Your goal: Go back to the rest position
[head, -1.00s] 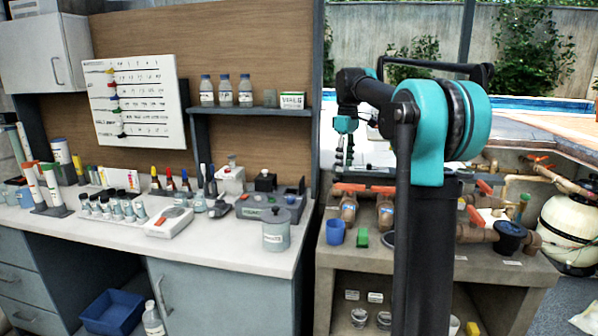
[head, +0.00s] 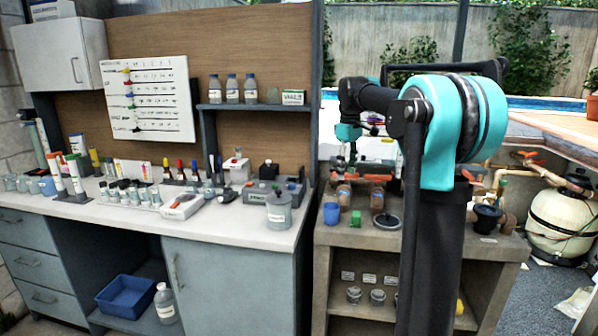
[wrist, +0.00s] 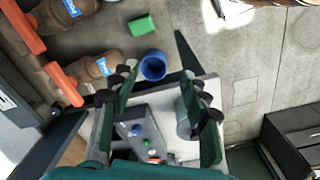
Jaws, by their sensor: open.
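My gripper (wrist: 158,105) shows in the wrist view with its two dark green fingers spread apart and nothing between them. In the head view my arm stands in front of the pump stand (head: 335,240), and the gripper end is small and partly hidden behind the arm.
The lab bench (head: 130,228) at the left carries bottles, vials and a grey lidded jar (head: 279,212). On the stand are a blue cup (head: 331,213), a green block (head: 356,218) and valves with orange handles. A white filter tank (head: 562,220) stands at the right.

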